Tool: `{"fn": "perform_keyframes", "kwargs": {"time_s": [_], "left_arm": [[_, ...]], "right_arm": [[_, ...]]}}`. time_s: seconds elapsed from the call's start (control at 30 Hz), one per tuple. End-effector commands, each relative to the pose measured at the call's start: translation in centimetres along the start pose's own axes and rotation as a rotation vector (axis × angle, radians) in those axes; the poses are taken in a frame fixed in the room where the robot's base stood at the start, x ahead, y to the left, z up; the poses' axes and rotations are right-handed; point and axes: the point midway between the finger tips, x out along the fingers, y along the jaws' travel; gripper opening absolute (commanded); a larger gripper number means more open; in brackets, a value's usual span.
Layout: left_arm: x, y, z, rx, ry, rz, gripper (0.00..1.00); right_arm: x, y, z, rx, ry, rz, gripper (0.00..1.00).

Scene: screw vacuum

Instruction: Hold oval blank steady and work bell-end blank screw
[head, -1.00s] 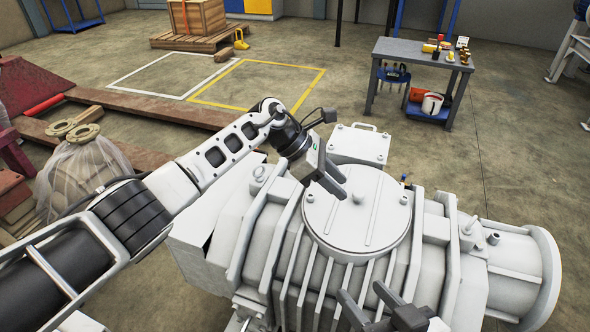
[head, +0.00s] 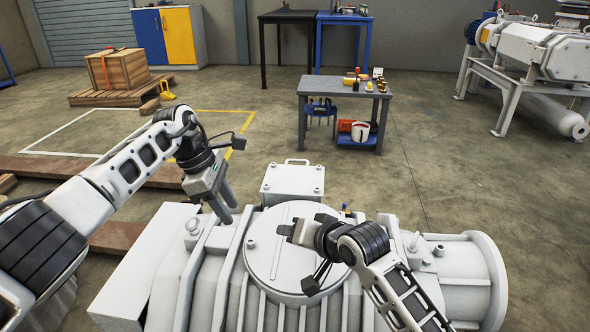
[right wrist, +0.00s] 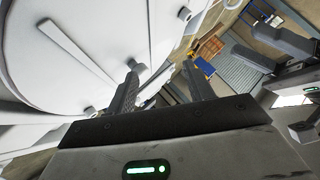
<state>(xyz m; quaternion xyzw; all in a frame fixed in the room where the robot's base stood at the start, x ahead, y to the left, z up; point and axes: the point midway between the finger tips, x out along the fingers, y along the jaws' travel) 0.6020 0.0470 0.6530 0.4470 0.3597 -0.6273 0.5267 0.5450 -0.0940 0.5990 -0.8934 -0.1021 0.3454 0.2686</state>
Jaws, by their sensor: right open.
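The pale grey oval blank (head: 282,262) lies flat on top of the big grey pump housing, with small raised screws on it. One screw (head: 251,243) shows near its left edge. The housing's flared bell end (head: 490,275) is at the right. My left gripper (head: 226,216) is open and empty, pointing down just left of the blank. My right gripper (head: 290,232) is open above the blank's right half and hides part of it, including any screw beneath. In the right wrist view a screw (right wrist: 136,66) shows close to one finger, and I cannot tell whether they touch.
A square box cover (head: 293,181) with a handle rises behind the blank. Lifting eyes and ribs stand up along the housing. A work table (head: 345,90) with tools and another machine (head: 530,50) stand farther back, with open floor between.

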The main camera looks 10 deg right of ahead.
Motion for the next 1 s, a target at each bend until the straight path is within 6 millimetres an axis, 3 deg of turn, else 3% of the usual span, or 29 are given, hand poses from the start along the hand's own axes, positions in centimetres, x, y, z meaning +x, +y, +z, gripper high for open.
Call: {"fn": "perform_keyframes", "kwargs": {"time_s": [0.03, 0.1, 0.27, 0.37, 0.6, 0.8, 1.0], "left_arm": [[0.0, 0.0, 0.0, 0.000, 0.000, 0.000, 0.36], [0.0, 0.0, 0.0, 0.000, 0.000, 0.000, 0.36], [0.0, 0.0, 0.0, 0.000, -0.001, 0.000, 0.36], [0.0, 0.0, 0.0, 0.000, -0.001, 0.000, 0.36], [0.0, 0.0, 0.0, 0.000, -0.001, 0.000, 0.36], [0.0, 0.0, 0.0, 0.000, -0.001, 0.000, 0.36], [0.0, 0.0, 0.0, 0.000, -0.001, 0.000, 0.36]], "right_arm": [[0.9, -0.7, -1.8, 0.035, -0.026, 0.027, 0.52], [1.8, -1.3, -3.2, 0.086, -0.087, 0.083, 0.52], [2.6, -3.2, -5.1, 0.169, -0.258, 0.267, 0.52], [1.7, -4.4, -6.6, 0.210, -0.344, 0.405, 0.52], [-2.5, -6.7, -9.8, 0.288, -0.451, 0.692, 0.52], [-4.4, -7.3, -10.7, 0.318, -0.473, 0.796, 0.52], [-3.4, -6.0, -9.6, 0.321, -0.477, 0.807, 0.52]]}}
